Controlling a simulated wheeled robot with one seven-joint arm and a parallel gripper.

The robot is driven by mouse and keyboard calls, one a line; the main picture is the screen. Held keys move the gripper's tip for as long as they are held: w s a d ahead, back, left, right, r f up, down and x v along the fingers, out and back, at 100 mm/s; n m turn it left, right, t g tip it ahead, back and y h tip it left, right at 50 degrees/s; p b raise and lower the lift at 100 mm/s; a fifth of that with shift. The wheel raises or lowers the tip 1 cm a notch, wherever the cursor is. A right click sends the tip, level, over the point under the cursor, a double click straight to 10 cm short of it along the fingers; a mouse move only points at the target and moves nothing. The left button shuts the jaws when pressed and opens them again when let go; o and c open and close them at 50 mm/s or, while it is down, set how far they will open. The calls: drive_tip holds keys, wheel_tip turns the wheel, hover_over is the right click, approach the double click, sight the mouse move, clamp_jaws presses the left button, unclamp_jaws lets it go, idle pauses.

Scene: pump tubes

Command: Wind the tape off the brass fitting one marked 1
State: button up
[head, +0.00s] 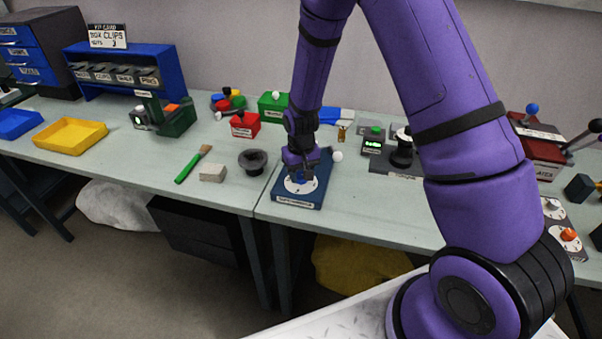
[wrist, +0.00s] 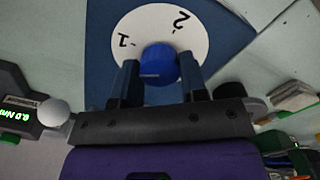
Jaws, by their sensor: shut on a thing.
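My gripper (head: 301,176) is shut on a round blue knob (wrist: 158,64), one finger on each side of it. The knob sits at the middle of a white dial (wrist: 136,22) on a dark blue box (head: 312,197). In the wrist view the dial has the marks 1 and 2, with 1 to the left of the knob and 2 above it to the right. In the head view my gripper mostly hides the knob. A small brass-coloured piece (head: 342,133) stands farther back on the bench. I cannot make out tape or a mark on it.
A white ball (head: 337,156) sticks out beside the blue box; it also shows in the wrist view (wrist: 54,113). A black cup (head: 252,161), a grey block (head: 213,173) and a green brush (head: 188,172) lie to the left. A device with a green readout (head: 373,145) stands right.

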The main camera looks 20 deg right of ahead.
sight(301, 174)
drive_tip(key=n, duration=0.6)
drive_tip(key=shift+n, duration=0.3)
drive_tip(key=n, duration=0.6)
idle(0.3)
drive_tip(key=o, duration=0.9)
drive_tip(key=shift+o, duration=0.2)
wheel_tip(301, 174, up, 11)
